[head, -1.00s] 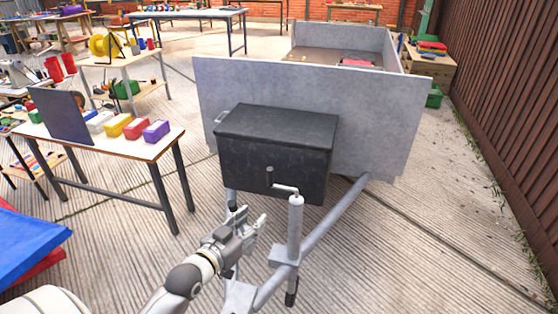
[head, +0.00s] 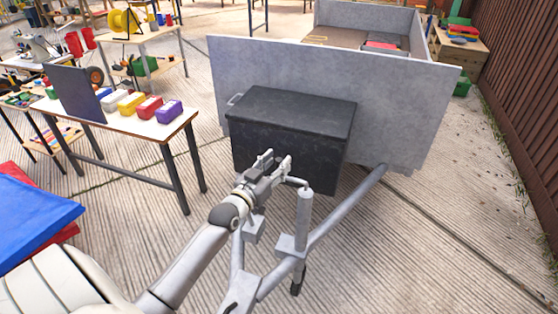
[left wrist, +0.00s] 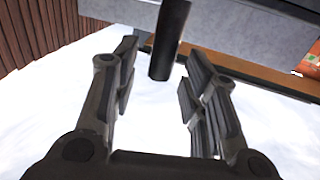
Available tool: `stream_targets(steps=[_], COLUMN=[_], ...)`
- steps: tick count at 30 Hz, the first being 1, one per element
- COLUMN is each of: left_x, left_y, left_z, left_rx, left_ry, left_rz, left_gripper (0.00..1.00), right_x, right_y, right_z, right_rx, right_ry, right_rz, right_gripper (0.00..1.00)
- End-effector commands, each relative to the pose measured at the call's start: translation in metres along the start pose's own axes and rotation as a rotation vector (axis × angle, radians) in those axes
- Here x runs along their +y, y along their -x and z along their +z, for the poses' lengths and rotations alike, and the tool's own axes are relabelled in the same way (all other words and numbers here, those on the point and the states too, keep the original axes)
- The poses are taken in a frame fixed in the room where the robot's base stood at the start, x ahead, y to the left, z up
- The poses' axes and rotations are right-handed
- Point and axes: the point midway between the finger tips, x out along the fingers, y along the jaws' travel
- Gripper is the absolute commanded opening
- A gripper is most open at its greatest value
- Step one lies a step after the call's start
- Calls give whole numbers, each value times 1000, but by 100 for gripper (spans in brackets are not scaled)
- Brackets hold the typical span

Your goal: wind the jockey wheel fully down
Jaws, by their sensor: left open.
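The jockey wheel's grey upright tube (head: 303,220) stands on the trailer's drawbar (head: 338,212), with its small dark wheel (head: 297,282) below. A pale crank arm (head: 293,181) comes off the tube's top towards the left. My left gripper (head: 275,163) is open at the crank's outer end and hides the crank's dark handle in the head view. In the left wrist view, a dark cylinder (left wrist: 168,42), which looks like that handle, stands between the open fingers (left wrist: 160,62) near their tips, with gaps at both sides. My right gripper is out of view.
A black box (head: 290,125) sits right behind the crank, in front of the grey trailer panel (head: 335,85). A table (head: 130,130) with coloured boxes stands at left. Blue and red padding (head: 35,215) lies at lower left. The ground right of the drawbar is clear.

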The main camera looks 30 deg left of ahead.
Motion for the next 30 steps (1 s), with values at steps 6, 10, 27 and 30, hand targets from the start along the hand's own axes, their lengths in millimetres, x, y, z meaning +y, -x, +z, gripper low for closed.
stream_targets(steps=[6,10,27,30], left_x=[0,0,0,0], left_y=[-16,-18,-18,-18], left_z=[0,0,0,0], left_rx=[0,0,-1,-1], left_ry=[0,0,0,0], left_rz=[0,0,0,0], left_gripper=[41,41,0,0], right_x=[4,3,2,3], right_y=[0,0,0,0], right_z=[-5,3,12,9], right_rx=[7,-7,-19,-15], right_ry=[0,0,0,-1], right_rz=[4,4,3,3], right_gripper=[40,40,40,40])
